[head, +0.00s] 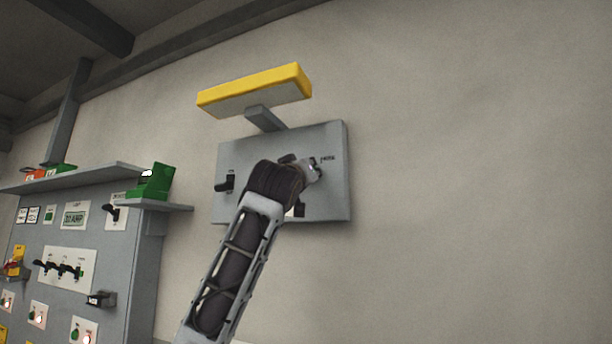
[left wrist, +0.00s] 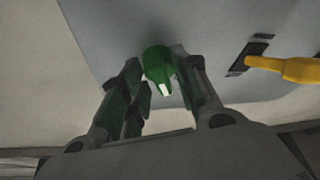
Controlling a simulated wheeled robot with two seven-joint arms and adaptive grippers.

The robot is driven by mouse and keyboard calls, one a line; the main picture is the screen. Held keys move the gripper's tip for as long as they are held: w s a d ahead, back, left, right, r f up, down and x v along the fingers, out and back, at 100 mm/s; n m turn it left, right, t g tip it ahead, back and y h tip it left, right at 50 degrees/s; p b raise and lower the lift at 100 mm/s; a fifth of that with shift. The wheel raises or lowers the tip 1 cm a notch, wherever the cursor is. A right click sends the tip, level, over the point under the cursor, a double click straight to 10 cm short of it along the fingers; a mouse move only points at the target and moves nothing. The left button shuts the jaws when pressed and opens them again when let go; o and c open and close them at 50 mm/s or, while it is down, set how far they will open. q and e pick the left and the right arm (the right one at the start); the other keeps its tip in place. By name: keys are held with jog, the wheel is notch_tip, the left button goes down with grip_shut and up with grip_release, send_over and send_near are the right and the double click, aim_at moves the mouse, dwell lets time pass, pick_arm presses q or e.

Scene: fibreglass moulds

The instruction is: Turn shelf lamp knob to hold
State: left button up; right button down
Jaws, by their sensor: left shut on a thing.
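A grey panel (head: 335,200) is fixed to the wall, with a yellow lamp (head: 255,92) on a short bracket above it. My left gripper (head: 312,172) is up against the right part of the panel, next to small dark lettering too small to read for sure. In the left wrist view, a green knob (left wrist: 158,62) with a white pointer mark sits between the fingers of the left gripper (left wrist: 160,80), which are shut on it. In the head view my arm and gripper hide the knob. My right gripper is not in view.
A black lever (head: 223,184) stands out at the panel's left side. A yellow-handled part (left wrist: 290,68) is to the right in the left wrist view. A grey control cabinet (head: 130,250) with a shelf (head: 90,178) and a green box (head: 150,183) is at left. The wall at right is clear.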

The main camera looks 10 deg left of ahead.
pick_arm(q)
jog(key=n+y, duration=0.1)
jog(key=n, duration=0.2)
jog(key=n+g+y+p, duration=0.1)
jog(key=n+y, duration=0.1)
jog(key=n, duration=0.1)
jog(key=shift+d+r+n, duration=0.1)
jog(key=shift+r+n, duration=0.1)
jog(key=shift+n, duration=0.2)
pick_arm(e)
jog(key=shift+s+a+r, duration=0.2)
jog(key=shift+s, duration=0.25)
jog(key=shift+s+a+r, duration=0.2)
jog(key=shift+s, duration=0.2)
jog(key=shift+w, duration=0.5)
pick_arm(q)
jog(key=o, duration=0.6)
jog(key=shift+o, duration=0.2)
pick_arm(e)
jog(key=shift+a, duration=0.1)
